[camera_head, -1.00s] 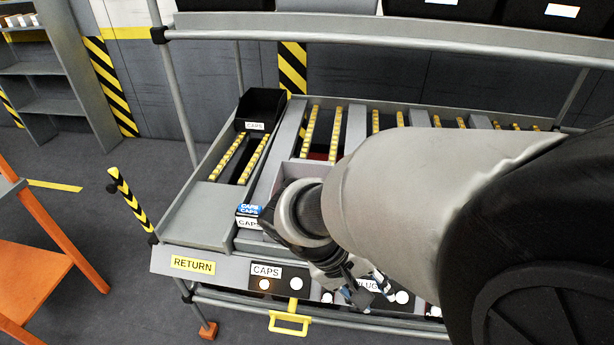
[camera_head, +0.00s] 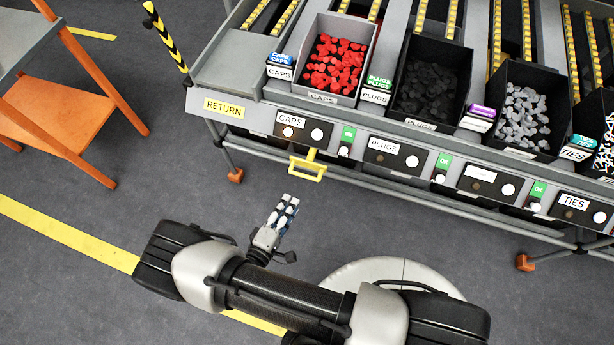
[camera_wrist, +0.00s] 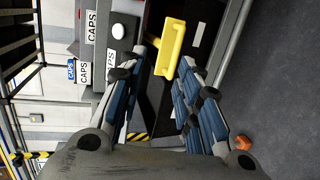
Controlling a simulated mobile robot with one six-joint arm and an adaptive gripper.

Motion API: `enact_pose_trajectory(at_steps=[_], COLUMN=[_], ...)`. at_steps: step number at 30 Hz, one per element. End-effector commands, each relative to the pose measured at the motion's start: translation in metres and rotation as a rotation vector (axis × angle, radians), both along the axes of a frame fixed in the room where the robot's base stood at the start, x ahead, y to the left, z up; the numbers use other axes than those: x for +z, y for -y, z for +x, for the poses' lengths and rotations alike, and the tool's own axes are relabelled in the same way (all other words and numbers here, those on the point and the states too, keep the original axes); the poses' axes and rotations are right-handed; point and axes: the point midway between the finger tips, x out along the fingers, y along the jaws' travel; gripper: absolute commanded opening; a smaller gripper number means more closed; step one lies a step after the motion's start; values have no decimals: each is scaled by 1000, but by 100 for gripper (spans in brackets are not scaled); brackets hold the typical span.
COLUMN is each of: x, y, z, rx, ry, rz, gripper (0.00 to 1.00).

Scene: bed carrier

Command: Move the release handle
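The release handle is a yellow loop (camera_head: 308,165) below the CAPS panel on the rack's front edge. It also shows in the wrist view (camera_wrist: 170,48), ahead of my fingers and appearing between their tips. My gripper (camera_head: 288,203) is in front of the rack, below and a little left of the handle in the head view. Its blue-padded fingers (camera_wrist: 163,72) are apart and hold nothing. A gap shows between gripper and handle in the head view; exact depth is hard to tell.
A bin of red caps (camera_head: 335,62) stands in the CAPS lane, right of the RETURN label (camera_head: 224,107). Dark plugs (camera_head: 428,88) and grey parts (camera_head: 521,115) fill bins further right. An orange-framed table (camera_head: 70,118) stands left.

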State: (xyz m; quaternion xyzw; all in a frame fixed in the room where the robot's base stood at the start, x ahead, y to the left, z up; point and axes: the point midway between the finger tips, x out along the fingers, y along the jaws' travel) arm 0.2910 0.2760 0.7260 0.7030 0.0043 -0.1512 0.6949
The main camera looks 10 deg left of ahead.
Motion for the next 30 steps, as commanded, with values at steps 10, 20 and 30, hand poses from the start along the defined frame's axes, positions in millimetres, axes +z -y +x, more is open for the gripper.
enact_pose_trajectory(at_steps=[10, 20, 30], x=[-37, -52, -66], y=[1, 8, 13], z=[-10, 52, 121], rx=[132, 123, 125], ry=[13, 11, 12], rz=[9, 9, 9], gripper=[31, 31, 31])
